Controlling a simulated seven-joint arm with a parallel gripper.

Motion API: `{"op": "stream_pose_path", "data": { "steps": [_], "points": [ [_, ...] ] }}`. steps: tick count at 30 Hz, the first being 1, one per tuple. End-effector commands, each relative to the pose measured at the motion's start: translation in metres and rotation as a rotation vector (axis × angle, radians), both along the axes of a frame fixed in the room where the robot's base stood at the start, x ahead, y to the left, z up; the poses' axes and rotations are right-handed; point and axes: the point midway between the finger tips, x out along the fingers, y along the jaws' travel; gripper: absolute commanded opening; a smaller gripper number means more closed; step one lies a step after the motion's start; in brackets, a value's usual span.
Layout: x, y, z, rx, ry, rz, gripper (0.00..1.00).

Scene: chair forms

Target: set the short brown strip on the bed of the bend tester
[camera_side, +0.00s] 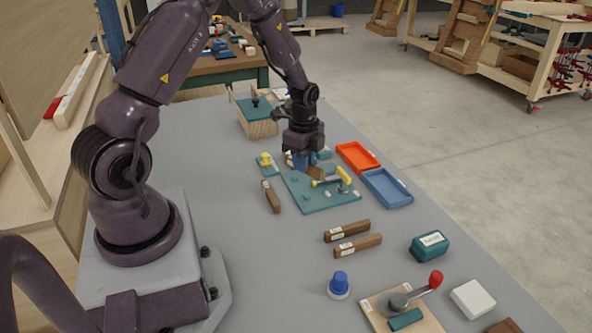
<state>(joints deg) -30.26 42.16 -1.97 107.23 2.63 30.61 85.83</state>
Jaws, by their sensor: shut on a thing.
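My gripper (303,158) is shut on a brown strip (317,172), low over the back part of a green plate (322,204). The blue fingers hide part of the strip, and I cannot tell whether it touches the plate. The plate carries a yellow-handled clamp (344,176). At the front right, a pale wooden base (377,309) bears a lever with a red knob (436,279) and a teal block (405,319). I cannot tell for certain which of these two devices is the bend tester.
Another brown strip (270,197) lies left of the plate; two labelled brown strips (347,230) (358,245) lie in front. Orange (344,151) and blue (372,188) trays stand right. A teal box (430,246), white box (473,299) and blue-topped knob (340,283) stand nearer.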

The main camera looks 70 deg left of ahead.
Motion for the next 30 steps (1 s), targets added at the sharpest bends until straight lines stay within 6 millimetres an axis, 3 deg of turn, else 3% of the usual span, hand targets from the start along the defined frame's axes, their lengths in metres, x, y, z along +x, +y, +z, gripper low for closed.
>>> {"op": "stream_pose_path", "data": {
  "steps": [6, 11, 17, 30],
  "points": [
    [0.017, 0.01, 0.007, -0.001, 0.0, -0.365, 0.0],
    [0.016, 0.009, 0.008, -0.001, 0.001, -0.503, 0.0],
    [0.016, 0.009, 0.0, -0.002, 0.002, -0.54, 0.0],
    [0.016, 0.009, -0.042, -0.001, 0.001, -0.537, 0.0]
  ]
}}
